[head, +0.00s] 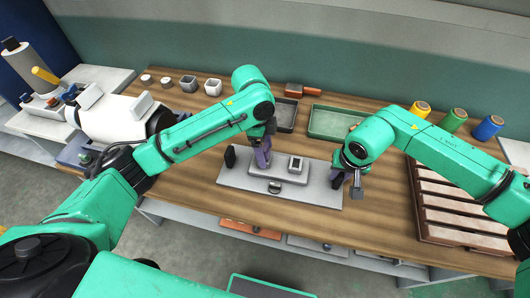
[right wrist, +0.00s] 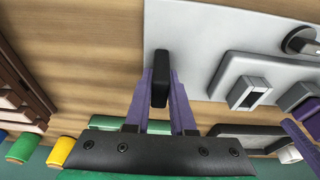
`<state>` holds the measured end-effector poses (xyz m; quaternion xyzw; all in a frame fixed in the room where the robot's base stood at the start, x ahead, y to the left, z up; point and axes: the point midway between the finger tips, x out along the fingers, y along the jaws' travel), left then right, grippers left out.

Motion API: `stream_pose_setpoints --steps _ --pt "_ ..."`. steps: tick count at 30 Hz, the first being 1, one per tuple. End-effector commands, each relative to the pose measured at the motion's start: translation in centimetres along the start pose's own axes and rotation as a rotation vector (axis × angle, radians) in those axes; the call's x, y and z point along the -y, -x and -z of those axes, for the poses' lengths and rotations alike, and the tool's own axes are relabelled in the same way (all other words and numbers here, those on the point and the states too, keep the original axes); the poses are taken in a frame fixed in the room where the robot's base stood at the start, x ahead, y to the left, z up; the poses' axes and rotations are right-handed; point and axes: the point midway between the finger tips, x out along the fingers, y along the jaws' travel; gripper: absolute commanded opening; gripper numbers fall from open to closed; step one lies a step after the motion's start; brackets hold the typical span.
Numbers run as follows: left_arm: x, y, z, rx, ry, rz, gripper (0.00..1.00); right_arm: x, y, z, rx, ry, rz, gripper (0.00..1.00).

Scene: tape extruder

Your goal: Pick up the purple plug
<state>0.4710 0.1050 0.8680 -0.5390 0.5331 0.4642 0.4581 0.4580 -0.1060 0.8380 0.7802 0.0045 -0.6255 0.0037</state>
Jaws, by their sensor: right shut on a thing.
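My right gripper (head: 345,181) is over the right end of a light grey plate (head: 318,198). In the right wrist view, its purple fingers (right wrist: 161,100) are shut on a dark, nearly black block (right wrist: 160,66). My left gripper (head: 263,157) points down at the raised middle part of the plate, with purple fingers seen edge-on. Whether it holds something is hidden. A small grey square piece (head: 295,164) sits on the raised part.
A dark upright block (head: 230,157) stands at the plate's left end. Behind are a green tray (head: 330,122) and a dark tray (head: 285,115). Coloured spools (head: 453,120) and a slotted wooden rack (head: 440,205) are on the right. The front left table is clear.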

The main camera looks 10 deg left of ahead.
Motion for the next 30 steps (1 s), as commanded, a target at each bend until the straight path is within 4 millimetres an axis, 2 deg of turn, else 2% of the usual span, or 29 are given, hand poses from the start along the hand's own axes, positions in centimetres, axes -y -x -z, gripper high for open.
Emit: stream_pose_setpoints --steps 1,5,6,14,17,24,30 --pt "0.0 0.0 0.0 0.000 0.000 0.000 0.56 0.0 0.0 0.0 -0.001 0.000 0.001 0.00" --pt "0.0 0.1 0.0 0.000 0.000 0.001 0.06 0.0 0.0 0.0 -0.001 0.000 0.001 0.00" --pt "0.0 0.1 0.0 0.000 0.000 0.001 0.00 0.0 0.0 0.0 -0.001 0.000 0.001 0.00" --pt "0.1 0.5 0.1 -0.001 0.000 0.003 0.00 0.0 0.0 0.0 -0.001 0.000 0.001 0.00" --pt "0.1 2.0 0.4 -0.003 0.000 0.006 0.00 0.0 0.0 0.0 -0.001 0.000 0.001 0.00" --pt "0.1 8.0 1.3 -0.001 -0.002 0.005 0.00 0.0 0.0 0.0 -0.001 0.000 0.001 0.00" --pt "0.1 11.1 1.7 0.000 -0.001 0.003 0.00 0.0 0.0 0.0 -0.001 0.000 0.001 0.00"
